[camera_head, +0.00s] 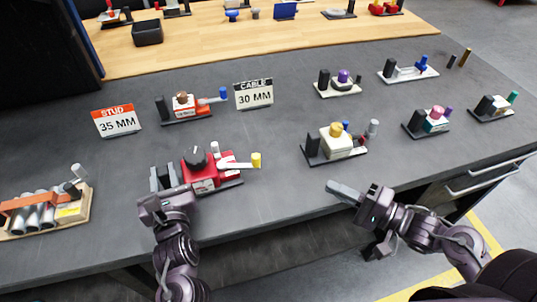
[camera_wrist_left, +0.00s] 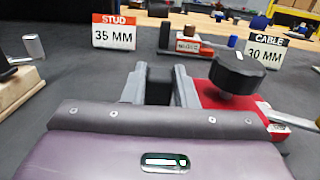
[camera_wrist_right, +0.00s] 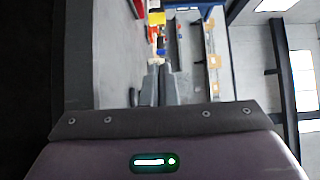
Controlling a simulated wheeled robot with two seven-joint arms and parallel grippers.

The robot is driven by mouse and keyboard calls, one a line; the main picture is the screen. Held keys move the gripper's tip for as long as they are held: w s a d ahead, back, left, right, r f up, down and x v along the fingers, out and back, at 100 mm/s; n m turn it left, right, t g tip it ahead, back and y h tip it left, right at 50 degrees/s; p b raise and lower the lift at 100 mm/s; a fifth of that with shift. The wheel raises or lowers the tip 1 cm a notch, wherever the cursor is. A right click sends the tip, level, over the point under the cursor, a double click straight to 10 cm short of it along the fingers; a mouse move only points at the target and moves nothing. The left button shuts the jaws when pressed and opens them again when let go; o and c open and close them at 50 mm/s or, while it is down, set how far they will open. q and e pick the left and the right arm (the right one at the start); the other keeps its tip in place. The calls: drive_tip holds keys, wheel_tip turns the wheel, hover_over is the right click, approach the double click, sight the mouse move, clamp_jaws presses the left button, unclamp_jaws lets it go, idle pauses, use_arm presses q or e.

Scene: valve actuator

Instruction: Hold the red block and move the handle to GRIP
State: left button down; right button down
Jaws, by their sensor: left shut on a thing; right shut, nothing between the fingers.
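The red block (camera_head: 205,177) sits on a dark base near the table's front edge, with a black knob (camera_head: 195,158) on top. Its pale handle (camera_head: 238,164) points right and ends in a yellow tip (camera_head: 256,160). My left gripper (camera_head: 164,178) is shut on a dark upright piece at the left end of this unit; the piece (camera_wrist_left: 159,84) shows between the fingers in the left wrist view, beside the red body (camera_wrist_left: 213,98). No GRIP marking is readable. My right gripper (camera_head: 341,190) is shut and empty, right of the handle, near the front edge.
A cream unit with a yellow knob (camera_head: 336,140) stands behind my right gripper. Signs for STUD 35 MM (camera_head: 116,121) and CABLE 30 MM (camera_head: 254,94) stand behind. A wooden tray (camera_head: 45,209) is at left. The tabletop between handle and right gripper is clear.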

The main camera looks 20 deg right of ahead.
use_arm(q)
drive_tip(key=shift+f, duration=0.25)
use_arm(e)
drive_tip(key=x, duration=1.8)
drive_tip(key=shift+w+a, duration=0.1)
drive_tip(key=shift+w, duration=0.05)
use_arm(q)
drive_tip(key=shift+d, duration=0.1)
use_arm(e)
drive_tip(key=shift+s+a, duration=0.2)
drive_tip(key=shift+s, duration=0.35)
drive_tip(key=shift+s+a, duration=0.2)
drive_tip(key=shift+s, duration=0.35)
drive_tip(key=shift+s+d+f, duration=0.1)
drive_tip(key=shift+s+d, duration=0.05)
drive_tip(key=shift+s, duration=0.35)
drive_tip(key=s+a+v, duration=0.1)
drive_tip(key=v, duration=1.8)
drive_tip(key=shift+s+a, duration=0.2)
drive_tip(key=shift+a, duration=0.15)
